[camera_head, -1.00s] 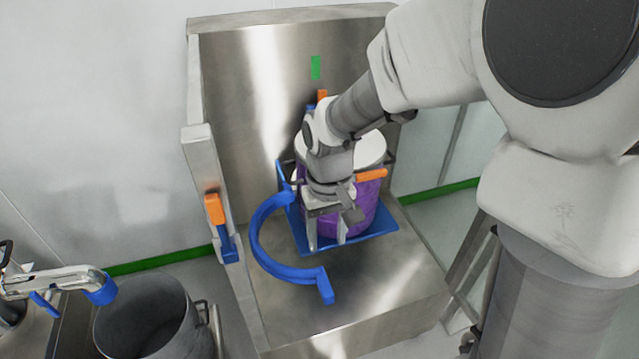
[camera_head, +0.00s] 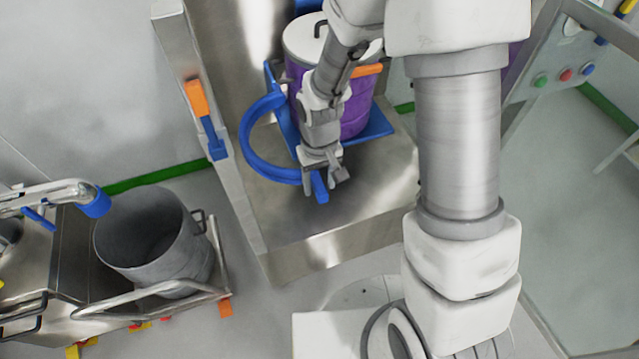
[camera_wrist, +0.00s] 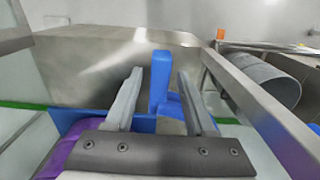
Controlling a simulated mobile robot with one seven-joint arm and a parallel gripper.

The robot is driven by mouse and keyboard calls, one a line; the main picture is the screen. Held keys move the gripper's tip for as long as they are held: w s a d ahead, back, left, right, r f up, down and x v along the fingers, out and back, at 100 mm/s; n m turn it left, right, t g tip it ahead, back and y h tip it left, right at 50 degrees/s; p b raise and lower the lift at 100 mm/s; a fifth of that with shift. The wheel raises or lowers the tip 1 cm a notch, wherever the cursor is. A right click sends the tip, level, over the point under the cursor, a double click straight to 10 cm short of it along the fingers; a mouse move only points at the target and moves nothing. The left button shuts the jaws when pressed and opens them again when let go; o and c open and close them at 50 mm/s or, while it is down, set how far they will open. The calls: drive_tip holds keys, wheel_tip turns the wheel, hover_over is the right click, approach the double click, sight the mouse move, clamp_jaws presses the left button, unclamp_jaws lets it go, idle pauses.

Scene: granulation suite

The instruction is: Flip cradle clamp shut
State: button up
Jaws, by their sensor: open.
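The blue curved clamp (camera_head: 254,151) of the cradle is swung open to the left in the head view, its arc standing out from the purple drum (camera_head: 357,112). The drum sits on the blue cradle plate (camera_head: 378,126). My gripper (camera_head: 329,179) is open at the clamp's free end, by its upright blue tab (camera_head: 320,188). In the wrist view the tab (camera_wrist: 160,78) appears between the two open fingers (camera_wrist: 160,72), with a gap on each side. I cannot tell how deep it sits between them.
A steel housing with a side wall (camera_head: 228,170) surrounds the cradle, with an orange-and-blue latch (camera_head: 205,118) on that wall. A grey open bin (camera_head: 150,240) and a pipe with a blue end (camera_head: 95,203) stand at left. An orange handle (camera_head: 366,71) sticks out by the drum.

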drive_tip(key=shift+f, duration=0.25)
clamp_jaws()
idle(1.4)
